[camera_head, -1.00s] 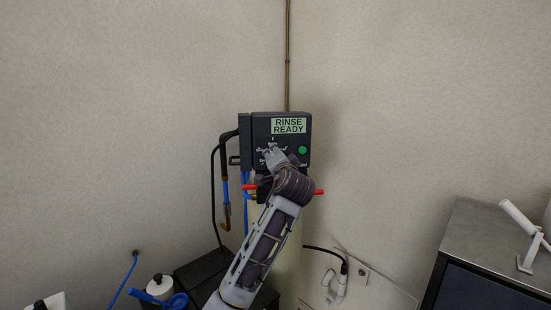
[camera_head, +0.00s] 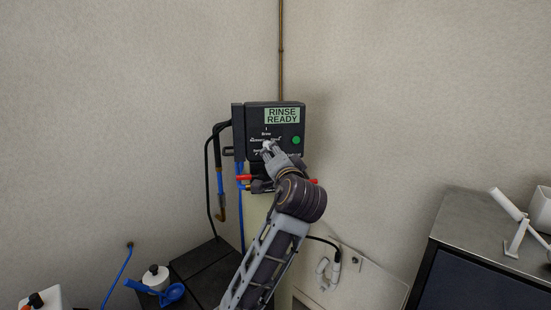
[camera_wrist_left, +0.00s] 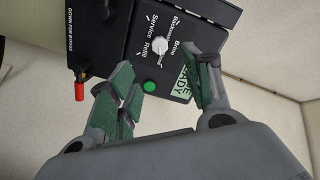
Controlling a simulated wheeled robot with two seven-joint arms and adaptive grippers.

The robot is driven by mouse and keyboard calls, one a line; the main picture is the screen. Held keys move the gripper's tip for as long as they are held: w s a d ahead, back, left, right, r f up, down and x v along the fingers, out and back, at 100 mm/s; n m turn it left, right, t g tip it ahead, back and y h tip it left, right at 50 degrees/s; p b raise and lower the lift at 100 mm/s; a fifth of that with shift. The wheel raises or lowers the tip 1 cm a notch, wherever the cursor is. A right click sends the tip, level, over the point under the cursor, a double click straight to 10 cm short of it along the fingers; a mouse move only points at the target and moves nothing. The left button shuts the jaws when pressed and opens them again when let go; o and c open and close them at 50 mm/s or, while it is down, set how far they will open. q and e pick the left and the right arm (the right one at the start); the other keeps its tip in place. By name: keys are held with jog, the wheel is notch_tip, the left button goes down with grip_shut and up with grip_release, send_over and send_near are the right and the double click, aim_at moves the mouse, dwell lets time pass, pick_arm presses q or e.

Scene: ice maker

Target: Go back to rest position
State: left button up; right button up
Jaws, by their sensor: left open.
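My left gripper (camera_head: 272,152) is in front of the black control box (camera_head: 249,118) on the wall, over the lower part of its face. In the left wrist view my left gripper (camera_wrist_left: 165,95) is open, with its green-padded fingers apart and nothing between them. The white knob (camera_wrist_left: 160,45) shows beyond the fingertips, apart from them as far as I can tell. The box has a green button (camera_head: 296,140), also in the left wrist view (camera_wrist_left: 149,87), and a display (camera_head: 282,116) reading "RINSE READY". My right gripper is not in view.
Red valve handles (camera_head: 245,177) stick out below the box. Hoses (camera_head: 218,170) hang at its left. A grey-topped cabinet (camera_head: 470,215) with a white stand (camera_head: 515,235) is at the right. A white bottle (camera_head: 155,277) and blue scoop (camera_head: 174,292) are at lower left.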

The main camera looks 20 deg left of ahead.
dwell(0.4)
